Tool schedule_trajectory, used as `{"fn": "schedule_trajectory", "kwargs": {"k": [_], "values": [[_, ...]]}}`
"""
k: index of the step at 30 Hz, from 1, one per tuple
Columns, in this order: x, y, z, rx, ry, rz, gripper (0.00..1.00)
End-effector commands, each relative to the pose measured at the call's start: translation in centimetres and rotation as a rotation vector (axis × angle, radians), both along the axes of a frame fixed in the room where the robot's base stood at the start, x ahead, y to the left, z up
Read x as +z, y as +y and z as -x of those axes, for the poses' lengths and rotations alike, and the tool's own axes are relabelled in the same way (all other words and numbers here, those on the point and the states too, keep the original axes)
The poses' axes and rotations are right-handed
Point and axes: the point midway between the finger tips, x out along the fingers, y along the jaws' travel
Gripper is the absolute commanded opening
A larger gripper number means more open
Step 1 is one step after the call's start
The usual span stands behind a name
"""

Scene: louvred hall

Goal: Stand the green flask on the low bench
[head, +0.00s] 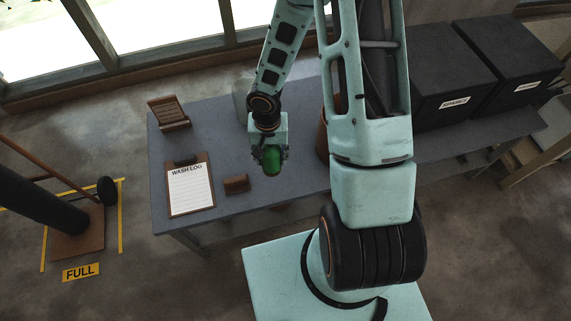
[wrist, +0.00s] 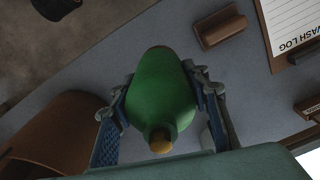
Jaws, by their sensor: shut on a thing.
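The green flask (head: 272,160) is held in my gripper (head: 266,147) over the grey low bench (head: 222,150). In the wrist view the flask (wrist: 160,92) sits between the two blue-grey fingers of my gripper (wrist: 158,98), which are shut on its sides. Its yellow-orange cap points towards the wrist camera and its wide body points away. The bench top (wrist: 265,100) lies behind it. I cannot tell how far the flask's base is from the bench top.
On the bench are a WASH LOG clipboard (head: 190,190), a small brown block (head: 236,184), a wooden stand (head: 168,113), a brown round container (wrist: 60,135) and black boxes (head: 450,75). A pale translucent item (head: 241,92) is behind my arm. Bare bench lies around the flask.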

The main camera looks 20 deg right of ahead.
Motion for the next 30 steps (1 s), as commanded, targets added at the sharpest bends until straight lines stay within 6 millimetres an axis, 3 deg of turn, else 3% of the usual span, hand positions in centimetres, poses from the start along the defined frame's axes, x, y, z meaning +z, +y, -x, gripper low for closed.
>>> {"fn": "schedule_trajectory", "kwargs": {"k": [3,7,14,19,30], "values": [[-2.6,-1.8,-0.3,-0.001,0.004,-0.001,0.08],[-4.2,-3.2,-0.6,-0.001,0.002,-0.001,0.08],[-5.8,-4.6,-0.9,-0.001,0.001,0.000,0.08],[-8.5,-4.7,-0.9,0.004,0.001,0.000,0.08],[-9.0,-4.7,-1.0,0.002,-0.001,-0.001,0.08]]}}
